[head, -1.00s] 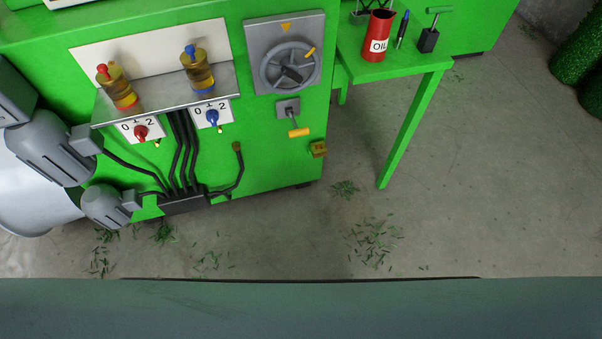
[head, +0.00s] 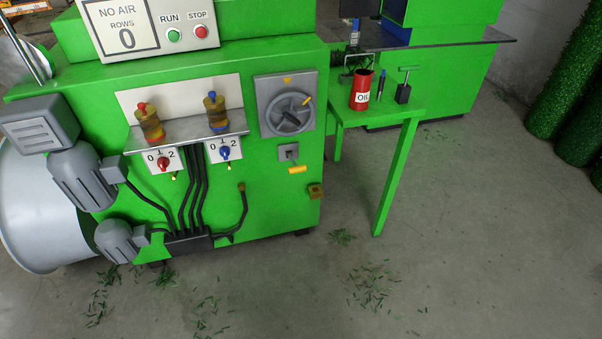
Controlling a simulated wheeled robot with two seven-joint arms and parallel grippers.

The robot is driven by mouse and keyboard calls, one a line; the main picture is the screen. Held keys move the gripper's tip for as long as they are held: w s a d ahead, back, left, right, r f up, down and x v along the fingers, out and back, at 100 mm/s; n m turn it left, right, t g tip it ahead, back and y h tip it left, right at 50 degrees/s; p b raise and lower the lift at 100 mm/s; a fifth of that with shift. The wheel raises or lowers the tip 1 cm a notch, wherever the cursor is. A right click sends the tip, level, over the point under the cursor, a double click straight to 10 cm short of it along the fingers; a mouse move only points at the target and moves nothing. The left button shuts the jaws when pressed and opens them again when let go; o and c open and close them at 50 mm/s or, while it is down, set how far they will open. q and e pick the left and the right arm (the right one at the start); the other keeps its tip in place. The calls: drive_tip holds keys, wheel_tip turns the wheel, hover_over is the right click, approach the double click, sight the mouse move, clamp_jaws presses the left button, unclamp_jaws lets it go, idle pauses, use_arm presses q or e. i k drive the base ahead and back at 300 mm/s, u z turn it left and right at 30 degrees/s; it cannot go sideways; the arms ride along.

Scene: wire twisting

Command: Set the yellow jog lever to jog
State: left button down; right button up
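The yellow jog lever (head: 297,169) sits on a small grey plate (head: 288,152) on the green machine's front, below the grey handwheel (head: 288,114). Its yellow grip lies nearly level, at the lower end of a short dark stem. I cannot read any jog marking near it. Neither of my grippers shows in the head view.
The control panel (head: 157,29) reads "NO AIR, ROWS 0". Red and blue selector knobs sit left of the lever. A green side table (head: 391,113) with a red oil can (head: 361,90) stands to the right. The floor in front is clear except for green clippings (head: 368,285).

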sight(296, 168)
drive_tip(key=z, duration=0.7)
drive_tip(key=i, duration=1.15)
drive_tip(key=u, duration=0.7)
